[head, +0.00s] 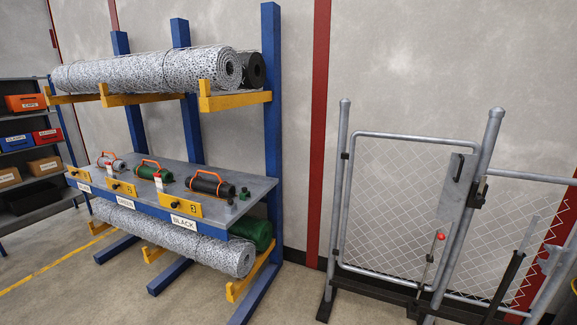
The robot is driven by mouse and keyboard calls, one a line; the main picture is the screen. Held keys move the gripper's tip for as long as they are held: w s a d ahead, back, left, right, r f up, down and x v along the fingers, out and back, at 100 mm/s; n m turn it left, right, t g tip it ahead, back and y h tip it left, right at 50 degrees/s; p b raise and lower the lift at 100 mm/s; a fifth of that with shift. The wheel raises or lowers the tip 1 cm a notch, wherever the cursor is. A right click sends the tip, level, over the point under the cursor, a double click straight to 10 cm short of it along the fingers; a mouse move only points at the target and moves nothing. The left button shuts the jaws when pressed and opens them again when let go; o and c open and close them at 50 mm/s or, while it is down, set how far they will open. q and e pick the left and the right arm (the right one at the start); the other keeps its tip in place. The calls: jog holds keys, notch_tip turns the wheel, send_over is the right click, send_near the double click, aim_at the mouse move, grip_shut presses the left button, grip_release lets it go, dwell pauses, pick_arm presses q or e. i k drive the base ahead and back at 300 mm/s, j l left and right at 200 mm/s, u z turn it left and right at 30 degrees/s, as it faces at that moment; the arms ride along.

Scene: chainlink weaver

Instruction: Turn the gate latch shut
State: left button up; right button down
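The chain-link gate (405,139) stands upright on the right in the head view, in a grey tube frame between two round-capped posts. A grey plate (451,192) is fixed at its upper right corner. A black latch fitting (478,192) sits beside the plate on the right post (487,145). It is too small to tell whether it is turned shut. A rod with a red knob (440,236) stands lower on the gate, near the right post. Neither of my grippers is in view.
A blue rack (271,100) with yellow arms holds wire-mesh rolls (150,70) on the left. Its grey shelf (170,175) carries small rolls with orange handles. Shelves with bins (25,102) stand far left. Bare floor (290,295) lies between rack and gate.

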aim_at(481, 200)
jog(key=z, duration=1.4)
